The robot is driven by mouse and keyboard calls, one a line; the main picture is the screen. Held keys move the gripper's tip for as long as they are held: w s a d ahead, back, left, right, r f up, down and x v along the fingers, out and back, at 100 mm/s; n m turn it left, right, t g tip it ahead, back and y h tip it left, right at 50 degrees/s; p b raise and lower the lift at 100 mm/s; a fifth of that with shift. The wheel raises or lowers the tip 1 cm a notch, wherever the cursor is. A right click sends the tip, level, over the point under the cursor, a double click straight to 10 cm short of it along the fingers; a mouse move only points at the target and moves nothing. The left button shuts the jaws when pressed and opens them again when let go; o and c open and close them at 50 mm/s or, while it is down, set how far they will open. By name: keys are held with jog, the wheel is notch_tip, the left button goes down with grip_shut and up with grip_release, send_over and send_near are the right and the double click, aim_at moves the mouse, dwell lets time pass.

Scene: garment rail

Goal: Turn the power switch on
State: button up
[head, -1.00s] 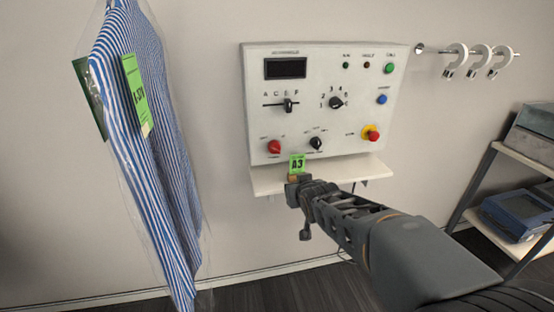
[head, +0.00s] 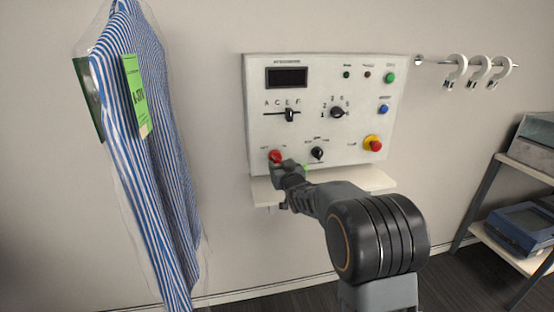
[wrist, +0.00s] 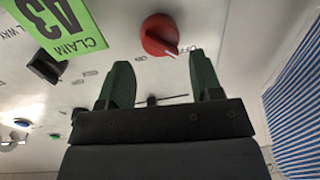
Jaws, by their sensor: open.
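The power switch is a red rotary knob (head: 275,156) at the lower left of the white control panel (head: 355,75). My gripper (head: 281,167) is right at the knob in the head view. The wrist view shows my gripper (wrist: 160,58) open and empty, a finger to each side of the knob's line and the tips slightly short of it. I cannot tell whether they touch it.
A black knob (head: 318,153) sits right of the red one. A green A3 claim tag (wrist: 62,22) is close by in the wrist view. A shelf (head: 370,181) juts out below the panel. A bagged striped shirt (head: 160,150) hangs at left.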

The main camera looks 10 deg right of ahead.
aim_at(277, 160)
jog(key=shift+w+a+p, duration=0.2)
jog(key=shift+w+p, duration=0.1)
jog(key=shift+w, duration=2.05)
jog(key=c, duration=0.6)
